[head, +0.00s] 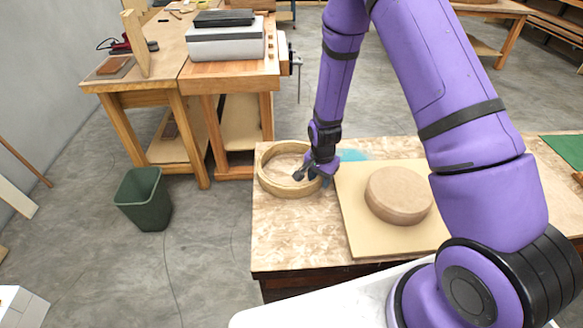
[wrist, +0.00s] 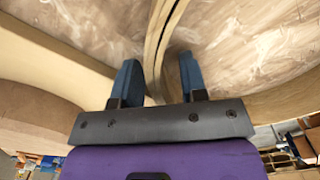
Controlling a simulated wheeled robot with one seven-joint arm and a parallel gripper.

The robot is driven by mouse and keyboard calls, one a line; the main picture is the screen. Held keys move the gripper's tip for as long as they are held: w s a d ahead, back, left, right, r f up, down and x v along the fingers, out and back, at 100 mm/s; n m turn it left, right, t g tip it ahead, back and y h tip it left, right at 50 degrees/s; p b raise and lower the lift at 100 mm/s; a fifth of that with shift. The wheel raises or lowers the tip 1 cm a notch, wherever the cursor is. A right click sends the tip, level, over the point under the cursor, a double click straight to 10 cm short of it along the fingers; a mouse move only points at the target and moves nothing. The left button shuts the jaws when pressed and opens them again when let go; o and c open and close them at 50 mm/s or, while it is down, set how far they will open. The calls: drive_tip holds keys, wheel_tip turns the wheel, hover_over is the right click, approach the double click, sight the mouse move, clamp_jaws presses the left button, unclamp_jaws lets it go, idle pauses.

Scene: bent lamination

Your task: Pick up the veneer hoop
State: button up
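The veneer hoop (head: 262,173) is a pale wooden ring lying flat at the left of the workbench top. My gripper (head: 312,176) is at the hoop's right side, low over its rim. In the wrist view the hoop's wall (wrist: 154,45) runs up and down between the two blue fingers of my gripper (wrist: 160,75). The fingers are apart, with a visible gap between each finger and the wall. The hoop still rests on the bench.
A round wooden form (head: 398,195) sits on a pale square board (head: 357,225) right of the hoop. A blue patch (head: 353,155) lies behind my gripper. The bench (head: 290,235) is bare in front of the hoop. A green bin (head: 143,198) stands on the floor at left.

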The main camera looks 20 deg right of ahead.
drive_tip(key=shift+f, duration=0.1)
drive_tip(key=shift+c, duration=0.2)
clamp_jaws()
